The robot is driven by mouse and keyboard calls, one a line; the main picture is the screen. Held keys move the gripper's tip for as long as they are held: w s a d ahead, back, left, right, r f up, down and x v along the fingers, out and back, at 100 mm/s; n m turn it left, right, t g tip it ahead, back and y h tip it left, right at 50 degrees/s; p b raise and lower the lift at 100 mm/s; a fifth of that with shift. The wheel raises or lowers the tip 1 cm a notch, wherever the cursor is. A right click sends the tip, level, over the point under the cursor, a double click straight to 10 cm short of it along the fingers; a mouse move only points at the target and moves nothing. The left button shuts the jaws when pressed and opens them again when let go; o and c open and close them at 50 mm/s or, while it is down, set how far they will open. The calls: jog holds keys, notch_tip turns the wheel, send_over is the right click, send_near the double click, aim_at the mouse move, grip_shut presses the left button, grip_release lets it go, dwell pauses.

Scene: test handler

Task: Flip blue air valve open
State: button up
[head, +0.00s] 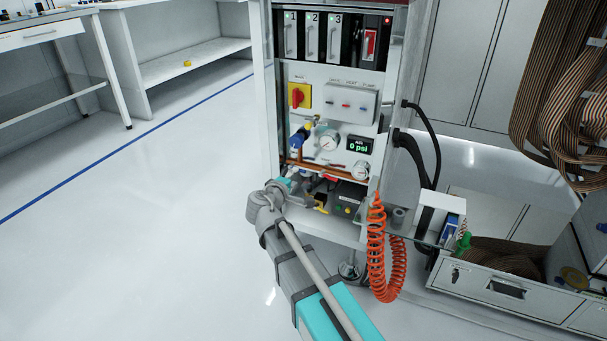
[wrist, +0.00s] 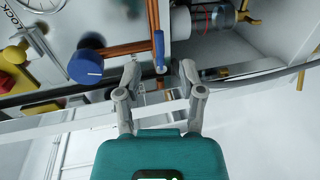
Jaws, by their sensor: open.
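In the wrist view, a slim blue lever handle (wrist: 160,48), which looks like the air valve, sits at the end of a copper pipe (wrist: 151,14). A round dark blue knob (wrist: 88,66) with a white mark stands to its left. My gripper (wrist: 160,73) is open, and the lever's lower end lies between its fingertips in the picture. I cannot tell whether either finger touches it. In the head view, my arm reaches to the lower part of the panel (head: 312,72). There the lever and the fingers are too small or covered to make out.
A red and yellow switch (head: 298,95), a gauge (head: 326,142) and a 0 psi display (head: 359,145) are on the panel. A coiled orange hose (head: 378,255) hangs right of my arm. A dark cable (wrist: 260,76) runs near the right finger. The floor at left is free.

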aim_at(301, 170)
jog(key=shift+b+x, duration=0.45)
jog(key=shift+x, duration=2.5)
